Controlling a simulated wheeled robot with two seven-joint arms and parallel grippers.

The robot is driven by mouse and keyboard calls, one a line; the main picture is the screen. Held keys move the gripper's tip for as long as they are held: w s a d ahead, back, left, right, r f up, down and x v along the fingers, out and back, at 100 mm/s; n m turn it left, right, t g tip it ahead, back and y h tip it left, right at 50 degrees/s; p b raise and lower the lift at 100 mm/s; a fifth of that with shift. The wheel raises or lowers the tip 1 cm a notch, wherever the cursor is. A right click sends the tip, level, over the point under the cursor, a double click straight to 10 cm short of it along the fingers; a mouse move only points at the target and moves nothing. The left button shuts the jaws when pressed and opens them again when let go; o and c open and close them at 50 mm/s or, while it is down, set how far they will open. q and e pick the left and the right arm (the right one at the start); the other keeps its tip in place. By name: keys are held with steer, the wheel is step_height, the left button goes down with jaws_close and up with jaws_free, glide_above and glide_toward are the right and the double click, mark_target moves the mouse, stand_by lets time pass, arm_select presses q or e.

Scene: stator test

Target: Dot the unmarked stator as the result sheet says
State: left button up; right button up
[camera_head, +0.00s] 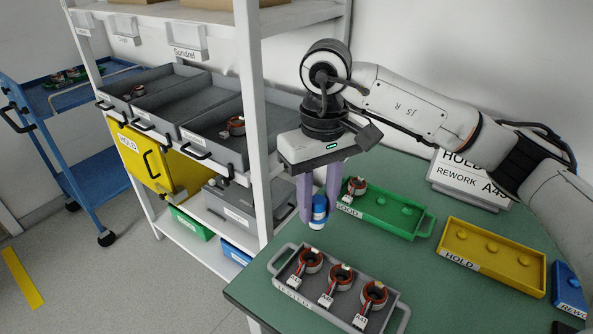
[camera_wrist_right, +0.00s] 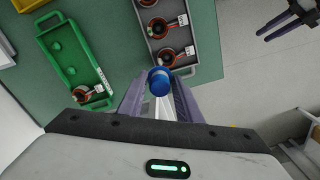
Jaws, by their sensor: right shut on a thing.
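My right gripper (camera_head: 319,208) is shut on a blue, white-banded marker (camera_head: 319,213), held upright above the near left part of the green table. The marker's blue end also shows between the fingers in the right wrist view (camera_wrist_right: 160,80). Just below it in the head view is a grey tray (camera_head: 283,284) with three copper-ringed, tagged stators: left (camera_head: 310,261), middle (camera_head: 335,278) and right (camera_head: 374,296). Any dots on them are too small to tell. The result sheet (camera_head: 470,178) stands at the back, partly behind my arm; "HOLD" and "REWORK" are readable. My left gripper (camera_wrist_right: 268,31) looks open and empty.
A green GOOD tray (camera_head: 399,226) holds one stator (camera_head: 354,187). A yellow HOLD tray (camera_head: 490,257) is empty. A blue REWORK tray (camera_head: 568,289) is cut off at the right. A shelf rack with bins (camera_head: 195,120) stands close on the left.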

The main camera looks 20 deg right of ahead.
mark_target(318, 226)
steer(key=shift+w, duration=0.2)
steer(key=shift+s+f, duration=0.1)
steer(key=shift+s+f+b, duration=0.25)
steer(key=shift+f+b, duration=0.15)
steer(key=shift+f, duration=0.35)
steer(key=shift+f+b, duration=0.9)
steer(key=shift+f, duration=0.45)
arm_select(q)
steer(key=shift+s+d+f, duration=0.1)
steer(key=shift+s+f, duration=0.1)
steer(key=shift+f, duration=0.55)
steer(key=shift+s+d+f, duration=0.1)
steer(key=shift+s+f, duration=0.1)
steer(key=shift+f, duration=0.5)
arm_select(e)
steer(key=shift+w+f, duration=0.1)
arm_select(q)
steer(key=shift+f, duration=0.25)
steer(key=shift+s+f, duration=0.1)
steer(key=shift+s, duration=0.1)
steer(key=shift+f+b, duration=0.6)
steer(key=shift+b, duration=0.3)
arm_select(e)
steer(key=shift+f, duration=0.7)
